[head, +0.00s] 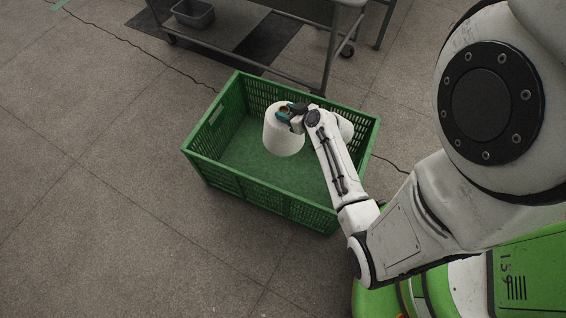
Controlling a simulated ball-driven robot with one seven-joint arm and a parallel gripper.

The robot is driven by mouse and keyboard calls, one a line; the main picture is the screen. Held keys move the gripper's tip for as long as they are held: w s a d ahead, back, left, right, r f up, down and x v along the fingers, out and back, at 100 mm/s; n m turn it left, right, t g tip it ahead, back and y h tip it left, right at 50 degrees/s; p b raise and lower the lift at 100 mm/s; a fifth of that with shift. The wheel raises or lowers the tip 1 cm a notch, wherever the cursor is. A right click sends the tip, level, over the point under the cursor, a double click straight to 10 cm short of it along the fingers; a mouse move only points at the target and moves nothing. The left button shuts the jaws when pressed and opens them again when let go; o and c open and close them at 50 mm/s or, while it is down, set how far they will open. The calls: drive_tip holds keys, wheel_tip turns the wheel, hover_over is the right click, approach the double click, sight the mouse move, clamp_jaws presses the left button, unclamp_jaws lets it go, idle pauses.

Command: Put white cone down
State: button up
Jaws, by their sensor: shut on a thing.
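The white cone (283,136) is in the head view, over the green crate (262,197). My gripper (287,112) is shut on the top of the cone, which hangs roughly upright with its wide end down. The cone's outline lies within the crate's opening. I cannot tell whether its base touches the crate floor. My forearm crosses the crate's right side and hides part of its interior. The visible crate floor to the left of the cone is bare.
A grey metal cart (330,72) stands just behind the crate, with a small grey bin (193,14) on its lower shelf. The tiled floor (90,190) left and in front of the crate is clear. Dark cracks or lines run across it.

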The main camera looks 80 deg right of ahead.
wheel_tip(320, 180, down, 13)
drive_tip(key=b, duration=1.2)
drive_tip(key=shift+d+f, duration=0.1)
wheel_tip(320, 180, down, 10)
drive_tip(key=b, duration=0.5)
drive_tip(key=shift+b, duration=0.35)
drive_tip(key=shift+f, duration=0.15)
drive_tip(key=o, duration=0.7)
drive_tip(key=shift+f, duration=0.2)
drive_tip(key=o, duration=0.5)
drive_tip(key=shift+c, duration=0.2)
drive_tip(key=p+v, duration=0.4)
drive_tip(key=v, duration=0.8)
drive_tip(key=shift+r, duration=0.15)
